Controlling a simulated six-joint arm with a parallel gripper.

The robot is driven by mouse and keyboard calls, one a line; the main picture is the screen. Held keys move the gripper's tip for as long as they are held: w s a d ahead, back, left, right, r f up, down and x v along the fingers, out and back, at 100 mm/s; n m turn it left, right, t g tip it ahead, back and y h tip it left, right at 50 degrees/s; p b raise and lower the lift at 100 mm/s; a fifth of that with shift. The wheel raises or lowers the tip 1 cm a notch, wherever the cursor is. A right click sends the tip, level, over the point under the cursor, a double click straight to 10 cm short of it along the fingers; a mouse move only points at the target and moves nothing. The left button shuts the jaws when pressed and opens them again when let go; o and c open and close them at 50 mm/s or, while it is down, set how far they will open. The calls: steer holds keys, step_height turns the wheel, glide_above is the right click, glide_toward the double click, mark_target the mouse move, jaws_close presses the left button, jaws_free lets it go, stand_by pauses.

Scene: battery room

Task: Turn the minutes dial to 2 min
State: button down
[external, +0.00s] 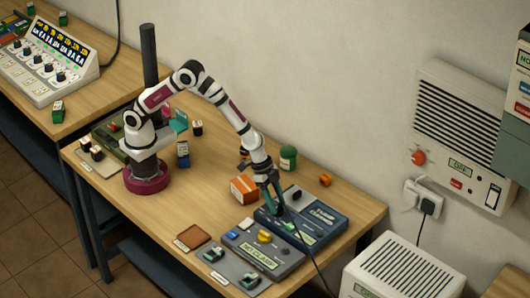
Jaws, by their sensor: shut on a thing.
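A dark blue device (335,226) stands on the right part of the bench, with a black knob (297,194) at its back, a small lit green display (307,238) and a light label. My gripper (278,208) points down at the left part of this device. Its teal fingers are shut on a dark dial there, mostly hidden by the fingers. I take it as the minutes dial, but its markings and pointer are too small to read, so its setting cannot be told.
An orange box (244,189), a green jar (288,156) and an orange item (325,180) are close by. A black cable runs down the front of the blue device.

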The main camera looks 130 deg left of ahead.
steer(key=shift+m+h, duration=0.3)
steer(key=shift+m, duration=0.6)
steer(key=shift+a, duration=0.1)
steer(key=shift+c, duration=1.5)
jaws_free()
steer(key=shift+r, duration=0.1)
steer(key=v, duration=1.5)
steer(key=shift+s+r, duration=0.15)
steer(key=shift+r, duration=0.15)
steer(key=shift+a, duration=0.1)
